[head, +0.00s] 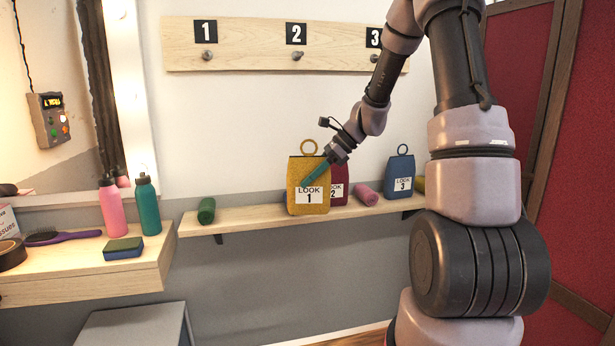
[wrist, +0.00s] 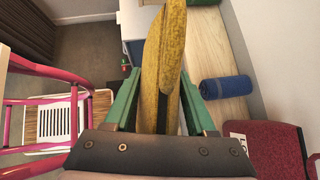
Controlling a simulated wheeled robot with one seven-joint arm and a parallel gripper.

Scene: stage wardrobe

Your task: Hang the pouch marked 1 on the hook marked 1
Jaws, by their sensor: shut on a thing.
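The yellow pouch marked "LOOK 1" (head: 309,179) is at the shelf, upright, with a ring at its top. My gripper (head: 318,171) is shut on it, with a teal finger across its front. In the wrist view the yellow pouch (wrist: 165,70) stands edge-on between the green fingers of my gripper (wrist: 158,100). Whether its bottom touches the shelf, I cannot tell. The hook marked 1 (head: 207,55) is on the wooden board at the upper left and is bare. The red pouch marked 2 (head: 338,185) is partly hidden behind the yellow pouch.
The blue pouch marked 3 (head: 401,172) stands at right on the wooden shelf (head: 250,219). A green roll (head: 207,210) and a pink roll (head: 367,195) lie there too. Hooks 2 (head: 297,56) and 3 (head: 374,58) are bare. Bottles (head: 147,203) stand on the left counter.

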